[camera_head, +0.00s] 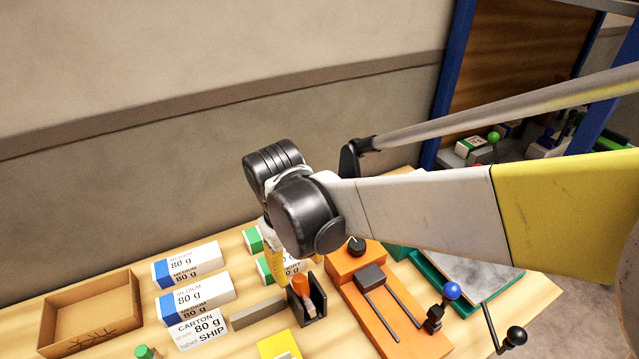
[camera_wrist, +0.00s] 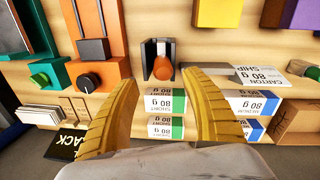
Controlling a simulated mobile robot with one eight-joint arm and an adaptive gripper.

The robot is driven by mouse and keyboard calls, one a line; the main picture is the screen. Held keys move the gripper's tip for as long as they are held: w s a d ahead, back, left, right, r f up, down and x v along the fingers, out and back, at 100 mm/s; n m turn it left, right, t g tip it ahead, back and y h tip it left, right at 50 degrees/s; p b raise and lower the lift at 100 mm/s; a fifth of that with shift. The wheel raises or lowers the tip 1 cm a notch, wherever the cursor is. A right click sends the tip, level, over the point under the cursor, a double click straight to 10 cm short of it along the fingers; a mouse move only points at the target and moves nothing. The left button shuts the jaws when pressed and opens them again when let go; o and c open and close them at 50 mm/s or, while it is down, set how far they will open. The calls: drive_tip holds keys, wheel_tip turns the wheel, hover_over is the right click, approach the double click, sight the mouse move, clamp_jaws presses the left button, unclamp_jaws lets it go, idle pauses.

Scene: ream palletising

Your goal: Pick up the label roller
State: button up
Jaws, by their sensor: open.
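What looks like the label roller (camera_head: 301,286), with an orange handle, stands in a small black holder (camera_head: 319,297) on the wooden bench. In the wrist view the round orange handle end (camera_wrist: 163,69) shows between my fingertips' directions, with the holder (camera_wrist: 147,52) around it. My gripper (camera_wrist: 160,80) is open and empty, its two yellow fingers spread to either side of the handle in that view. In the head view my gripper (camera_head: 278,262) hangs above and slightly behind the holder, partly hidden by my wrist. I cannot tell the exact gap to the handle.
An orange fixture (camera_head: 402,335) with a black knob stands close right of the holder. A grey bar (camera_head: 257,312) and a carton label pack (camera_head: 197,330) lie left. White paper reams (camera_head: 195,296) and a cardboard tray (camera_head: 135,300) are further left. A yellow block (camera_head: 279,346) is in front.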

sight(299, 278)
wheel_tip(299, 278, down, 6)
drive_tip(key=b, duration=0.2)
drive_tip(key=shift+f+b, duration=0.25)
drive_tip(key=shift+b, duration=0.1)
drive_tip(key=shift+r, duration=0.1)
clamp_jaws()
